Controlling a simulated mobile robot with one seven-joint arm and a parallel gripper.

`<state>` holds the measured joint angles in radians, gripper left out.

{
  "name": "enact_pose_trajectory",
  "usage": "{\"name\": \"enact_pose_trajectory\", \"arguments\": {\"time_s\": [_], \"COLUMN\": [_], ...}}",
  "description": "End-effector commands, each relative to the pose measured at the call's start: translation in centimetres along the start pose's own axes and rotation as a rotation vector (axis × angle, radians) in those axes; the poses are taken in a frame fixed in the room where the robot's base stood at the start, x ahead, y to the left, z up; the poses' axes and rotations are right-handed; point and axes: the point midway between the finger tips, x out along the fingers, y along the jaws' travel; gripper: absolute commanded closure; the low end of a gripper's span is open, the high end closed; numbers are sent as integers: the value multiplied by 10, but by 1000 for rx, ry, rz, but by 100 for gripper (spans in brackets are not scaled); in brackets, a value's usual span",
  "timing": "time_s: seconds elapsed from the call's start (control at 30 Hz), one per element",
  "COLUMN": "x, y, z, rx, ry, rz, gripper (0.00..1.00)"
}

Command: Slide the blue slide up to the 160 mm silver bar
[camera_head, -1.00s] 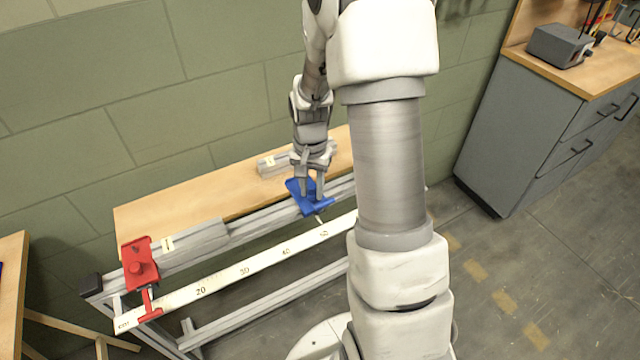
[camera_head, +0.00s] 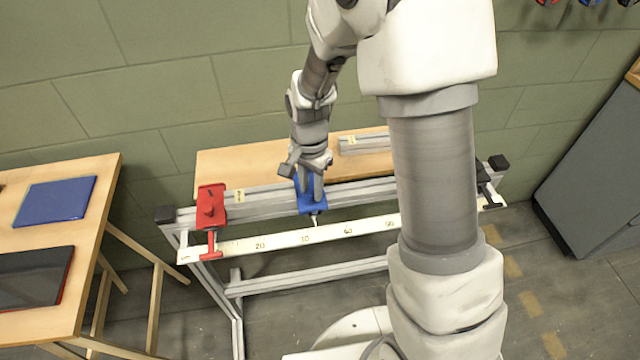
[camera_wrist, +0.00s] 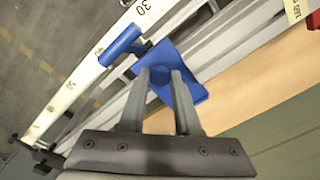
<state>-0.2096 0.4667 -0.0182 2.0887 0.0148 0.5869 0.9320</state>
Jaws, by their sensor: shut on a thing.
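The blue slide (camera_head: 316,203) sits on the silver rail, its pointer reaching down to the white ruler (camera_head: 275,242) a little past the 30 mark. My gripper (camera_head: 312,190) is shut on the slide's knob; in the wrist view the fingers (camera_wrist: 162,82) stand either side of it above the blue plate (camera_wrist: 190,92). The 160 mm silver bar (camera_head: 262,192) lies along the rail to the left of the slide, against the red stop (camera_head: 211,206); its label (camera_wrist: 297,10) shows in the wrist view. Its right end is close to the slide; I cannot tell whether they touch.
Another labelled silver bar (camera_head: 366,144) lies on the wooden bench (camera_head: 225,165) behind the rail. A side table (camera_head: 95,210) with a blue panel (camera_head: 55,200) and a dark panel (camera_head: 35,277) stands at the left. A grey cabinet (camera_head: 600,175) stands at the right.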

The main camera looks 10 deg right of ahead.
Motion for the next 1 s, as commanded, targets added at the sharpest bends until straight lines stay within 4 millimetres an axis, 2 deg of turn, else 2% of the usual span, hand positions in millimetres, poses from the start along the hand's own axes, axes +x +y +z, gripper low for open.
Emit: {"name": "enact_pose_trajectory", "arguments": {"time_s": [0.23, 0.27, 0.4, 0.77, 0.87, 1.0], "x": [-1, -1, -1, -4, -16, -44], "y": [-1, -1, -1, 0, -1, -1], "z": [0, -1, 0, -1, -1, -1], "rx": [1, 1, 1, 0, 0, 0], "ry": [1, 1, 1, 1, 2, 4], "rz": [-2, -2, -2, -2, -3, -5], "gripper": [100, 65, 39, 38, 38, 38]}}
